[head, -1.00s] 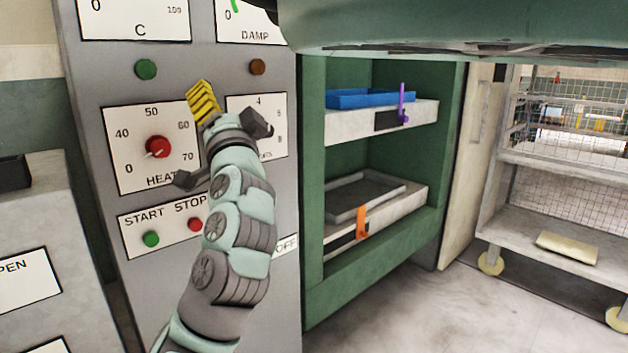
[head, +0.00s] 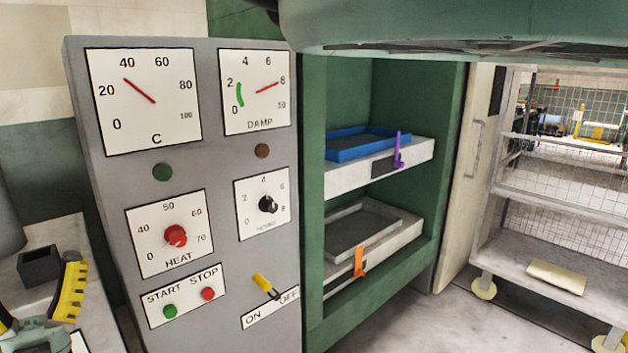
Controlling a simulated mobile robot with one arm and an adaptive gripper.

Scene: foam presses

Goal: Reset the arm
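My gripper (head: 36,297) shows at the lower left corner of the head view, partly cut off by the frame edge. Its two yellow-padded fingers are spread apart with nothing seen between them. It is left of the grey control panel (head: 105,190) and clear of it, in front of a lower grey unit. The panel carries a red HEAT knob (head: 175,236), a black HOURS knob (head: 267,204), green START (head: 169,311) and red STOP (head: 208,293) buttons, and a yellow-handled ON/OFF switch (head: 264,284).
A green press (head: 312,200) stands right of the panel, with a blue tray (head: 345,155) and a grey tray (head: 335,250) on its shelves. A wire rack trolley (head: 510,255) is at the right. A black box (head: 40,266) sits behind my gripper.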

